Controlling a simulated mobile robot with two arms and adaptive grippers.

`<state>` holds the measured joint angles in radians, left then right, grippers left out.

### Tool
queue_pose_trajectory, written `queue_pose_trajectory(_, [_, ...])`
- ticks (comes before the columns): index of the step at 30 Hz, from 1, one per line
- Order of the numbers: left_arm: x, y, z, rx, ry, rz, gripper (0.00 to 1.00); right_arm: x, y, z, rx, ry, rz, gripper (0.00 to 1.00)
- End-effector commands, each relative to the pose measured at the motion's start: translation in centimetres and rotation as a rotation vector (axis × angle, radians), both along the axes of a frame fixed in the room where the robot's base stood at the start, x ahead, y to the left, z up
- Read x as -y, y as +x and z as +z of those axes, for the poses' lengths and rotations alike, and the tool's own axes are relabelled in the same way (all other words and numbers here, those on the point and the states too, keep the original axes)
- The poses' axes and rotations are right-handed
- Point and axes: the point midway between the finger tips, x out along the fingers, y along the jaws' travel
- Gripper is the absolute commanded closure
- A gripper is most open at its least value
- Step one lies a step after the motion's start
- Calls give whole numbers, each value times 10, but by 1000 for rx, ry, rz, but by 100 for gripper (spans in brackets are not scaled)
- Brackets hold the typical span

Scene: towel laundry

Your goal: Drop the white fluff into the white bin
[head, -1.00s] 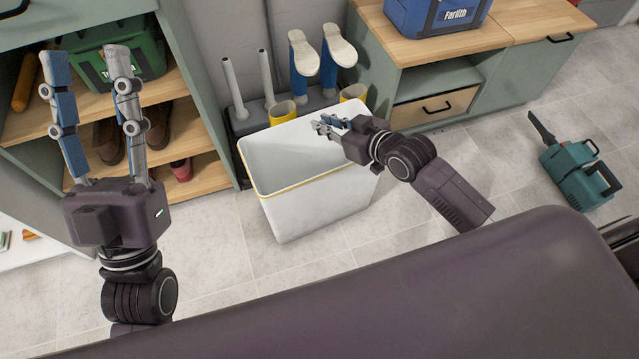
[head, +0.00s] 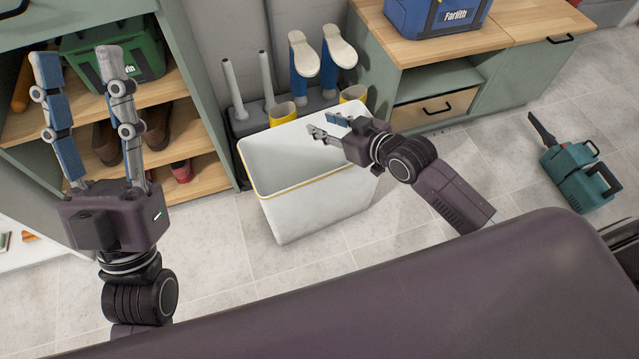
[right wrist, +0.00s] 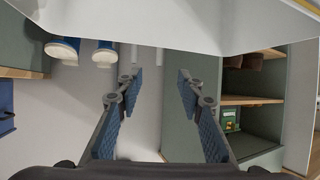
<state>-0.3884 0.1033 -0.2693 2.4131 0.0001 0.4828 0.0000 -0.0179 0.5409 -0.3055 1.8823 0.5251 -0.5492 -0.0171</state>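The white bin (head: 315,208) stands open on the floor in the middle of the head view, with a thin yellow line below its rim. The part of its inside that I can see looks empty; its floor is hidden. My right gripper (head: 327,125) is over the bin's right part, its fingers apart. In the right wrist view this gripper (right wrist: 157,78) is open with nothing between its blue pads. I see no white fluff in either view. My left gripper (head: 75,60) is open and empty, held up left of the bin in front of the shelves.
Boots stand on a dark rack (head: 250,125) right behind the bin. A shelf unit with shoes and a green box (head: 115,55) is at left, a cabinet with a blue box (head: 435,15) at right. A teal tool (head: 580,175) lies on the floor.

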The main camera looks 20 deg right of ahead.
Motion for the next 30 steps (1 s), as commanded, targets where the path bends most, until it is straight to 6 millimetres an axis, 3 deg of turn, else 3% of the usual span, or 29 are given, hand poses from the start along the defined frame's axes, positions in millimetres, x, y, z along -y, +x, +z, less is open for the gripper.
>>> queue_pose_trajectory(5, [0,0,0,1,0,0,60,8,-17,8,0,-2,0,65])
queue_pose_trajectory(18, [0,0,0,1,0,0,60,38,-83,42,-3,-2,0,65])
queue_pose_trajectory(30, [0,0,0,1,0,0,60,44,-97,52,0,0,0,65])
